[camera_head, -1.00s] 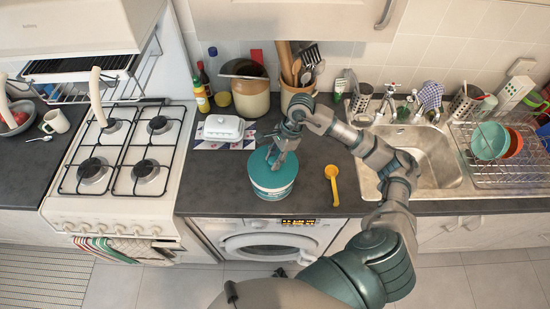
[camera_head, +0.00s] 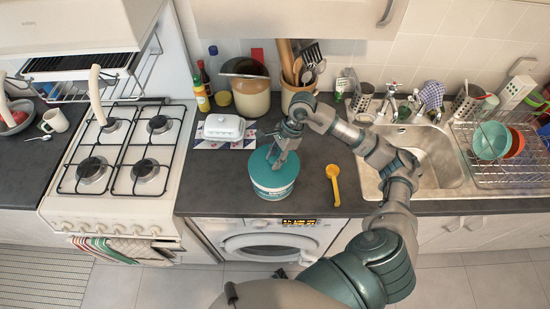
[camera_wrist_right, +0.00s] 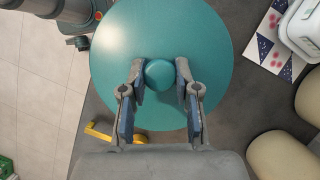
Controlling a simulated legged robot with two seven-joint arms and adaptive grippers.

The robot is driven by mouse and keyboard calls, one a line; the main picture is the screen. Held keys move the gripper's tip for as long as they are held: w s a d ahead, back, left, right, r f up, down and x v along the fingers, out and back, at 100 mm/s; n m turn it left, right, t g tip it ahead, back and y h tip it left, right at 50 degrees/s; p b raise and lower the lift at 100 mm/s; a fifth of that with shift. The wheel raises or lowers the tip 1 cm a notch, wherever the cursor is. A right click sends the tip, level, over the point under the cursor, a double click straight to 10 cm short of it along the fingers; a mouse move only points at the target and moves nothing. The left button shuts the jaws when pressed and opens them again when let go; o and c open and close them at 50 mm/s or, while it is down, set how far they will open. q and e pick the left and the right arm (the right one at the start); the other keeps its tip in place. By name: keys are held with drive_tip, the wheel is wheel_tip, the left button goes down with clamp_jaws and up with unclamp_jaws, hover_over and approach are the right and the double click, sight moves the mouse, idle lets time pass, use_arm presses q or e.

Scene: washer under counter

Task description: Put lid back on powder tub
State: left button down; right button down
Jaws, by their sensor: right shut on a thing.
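The powder tub (camera_head: 272,188) is a white and teal round tub near the counter's front edge, above the washer. The teal round lid (camera_head: 259,160) lies over its top, and I cannot tell whether it is fully seated. My right gripper (camera_head: 276,160) reaches down onto the lid. In the right wrist view, the gripper's two fingers (camera_wrist_right: 160,78) are shut on the lid's round knob (camera_wrist_right: 159,74), one on each side. The lid (camera_wrist_right: 160,30) hides the tub below it there. My left gripper is not in view.
A yellow scoop (camera_head: 333,182) lies on the counter right of the tub. A white butter dish (camera_head: 224,127) stands behind to the left, with crocks (camera_head: 250,97) at the back. The stove (camera_head: 120,160) is left, the sink (camera_head: 430,155) right.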

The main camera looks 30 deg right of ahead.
drive_tip(key=shift+a, duration=0.1)
drive_tip(key=shift+f+b, duration=0.15)
drive_tip(key=shift+b, duration=0.45)
idle(1.0)
drive_tip(key=c, duration=0.8)
unclamp_jaws()
drive_tip(key=shift+o, duration=0.4)
drive_tip(key=o, duration=0.4)
drive_tip(key=shift+a, duration=0.1)
drive_tip(key=shift+o, duration=0.2)
